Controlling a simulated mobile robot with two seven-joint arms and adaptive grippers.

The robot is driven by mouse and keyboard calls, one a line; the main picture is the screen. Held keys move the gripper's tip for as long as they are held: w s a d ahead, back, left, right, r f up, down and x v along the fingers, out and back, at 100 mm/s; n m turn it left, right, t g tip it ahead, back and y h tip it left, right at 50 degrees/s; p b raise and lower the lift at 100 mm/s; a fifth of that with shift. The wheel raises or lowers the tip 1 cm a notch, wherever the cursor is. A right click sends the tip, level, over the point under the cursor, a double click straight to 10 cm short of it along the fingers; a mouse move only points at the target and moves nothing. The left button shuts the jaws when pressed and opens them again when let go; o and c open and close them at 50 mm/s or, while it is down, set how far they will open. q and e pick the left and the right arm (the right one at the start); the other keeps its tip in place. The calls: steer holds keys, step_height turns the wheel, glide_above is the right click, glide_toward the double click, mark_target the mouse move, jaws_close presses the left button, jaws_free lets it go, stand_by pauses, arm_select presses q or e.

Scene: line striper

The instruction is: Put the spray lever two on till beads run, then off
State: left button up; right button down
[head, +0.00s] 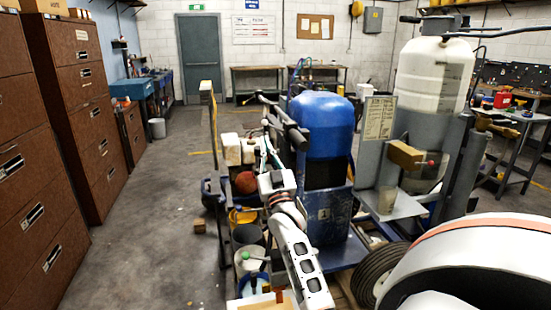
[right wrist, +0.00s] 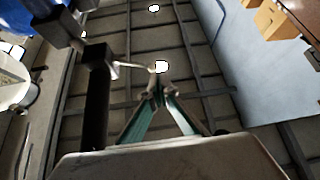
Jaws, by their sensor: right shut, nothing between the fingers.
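The line striper stands in the middle of the head view, with a blue tank (head: 322,125) on a blue frame and a dark handlebar (head: 290,128) in front of it. My right gripper (head: 264,142) is raised beside the handlebar. In the right wrist view its fingers (right wrist: 160,84) meet at the tips, with nothing seen between them. There a thin pale lever (right wrist: 128,65) sticks out from a black block (right wrist: 97,56), its end close to the fingertips. I cannot tell whether they touch or which numbered lever it is. No running beads are visible. My left gripper is not in view.
A white tank (head: 435,75) on a grey stand is at the right, with a small cardboard box (head: 406,155) on it. Buckets and a basketball-like ball (head: 246,183) lie left of the machine. Brown cabinets (head: 75,95) line the left; the floor between is mostly clear.

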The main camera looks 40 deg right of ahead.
steer(key=s+a, duration=0.5)
steer(key=s, duration=0.5)
stand_by(0.4)
